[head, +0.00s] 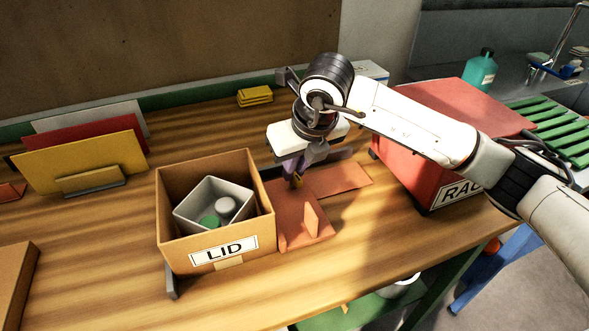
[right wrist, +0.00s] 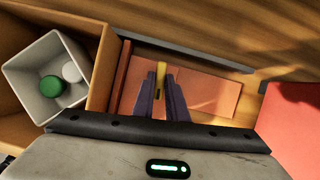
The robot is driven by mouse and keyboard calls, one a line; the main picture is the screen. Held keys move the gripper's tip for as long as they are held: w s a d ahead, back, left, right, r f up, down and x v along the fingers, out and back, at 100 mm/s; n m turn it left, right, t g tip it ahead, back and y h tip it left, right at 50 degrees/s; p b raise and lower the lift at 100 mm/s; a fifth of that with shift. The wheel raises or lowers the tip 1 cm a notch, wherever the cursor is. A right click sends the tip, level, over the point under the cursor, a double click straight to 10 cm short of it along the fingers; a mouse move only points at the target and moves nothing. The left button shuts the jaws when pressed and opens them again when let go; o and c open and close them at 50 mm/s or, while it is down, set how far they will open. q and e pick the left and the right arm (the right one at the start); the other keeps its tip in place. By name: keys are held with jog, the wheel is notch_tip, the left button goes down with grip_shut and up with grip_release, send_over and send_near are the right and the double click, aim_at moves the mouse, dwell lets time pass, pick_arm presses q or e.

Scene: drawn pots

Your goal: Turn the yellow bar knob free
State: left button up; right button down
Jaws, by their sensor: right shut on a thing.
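The yellow bar knob (right wrist: 161,76) shows between the two dark fingers of my right gripper (right wrist: 162,97) in the right wrist view. The right gripper is shut on it. In the head view my right gripper (head: 294,176) points down just right of the box marked LID, and only a small yellow bit of the knob (head: 298,181) shows at the fingertips. Terracotta boards (head: 340,179) lie below and around it; one in front has an upright fin (head: 311,216). What the knob is fixed to is hidden by the fingers. My left gripper is not in view.
The cardboard LID box (head: 212,257) holds a grey bin (head: 190,217) with a green and a white lid. A red case (head: 458,100) marked RAC stands at right under my right arm. Coloured panels (head: 85,155) stand at left. Bare wood lies along the front.

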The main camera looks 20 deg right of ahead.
jog(key=shift+w+d+f+n+y+b, duration=0.1)
jog(key=shift+n+y+b, duration=0.15)
jog(key=shift+n+b, duration=0.35)
jog(key=shift+f+n+y+b, duration=0.1)
jog(key=shift+n+y+b, duration=0.15)
jog(key=shift+n+b, duration=0.3)
jog(key=n+b, duration=0.1)
jog(key=n+y+b, duration=0.1)
jog(key=n, duration=0.1)
jog(key=shift+d+r+n+g, duration=0.15)
jog(key=shift+n+g, duration=0.1)
jog(key=shift+g, duration=0.15)
jog(key=shift+w+n+y, duration=0.1)
jog(key=shift+n+y, duration=0.3)
jog(key=shift+n, duration=0.5)
jog(key=n, duration=0.1)
jog(key=n+g, duration=0.1)
jog(key=n, duration=0.1)
jog(key=shift+w+r+n+g+y, duration=0.1)
jog(key=shift+r+n+g+y, duration=0.05)
jog(key=shift+n+g+y, duration=0.2)
jog(key=n+g, duration=0.1)
jog(key=n, duration=0.2)
jog(key=shift+w+y, duration=0.1)
jog(key=shift+y, duration=0.15)
jog(key=shift+n+g, duration=0.45)
jog(key=shift+n, duration=0.6)
jog(key=c, duration=1.8)
grip_release()
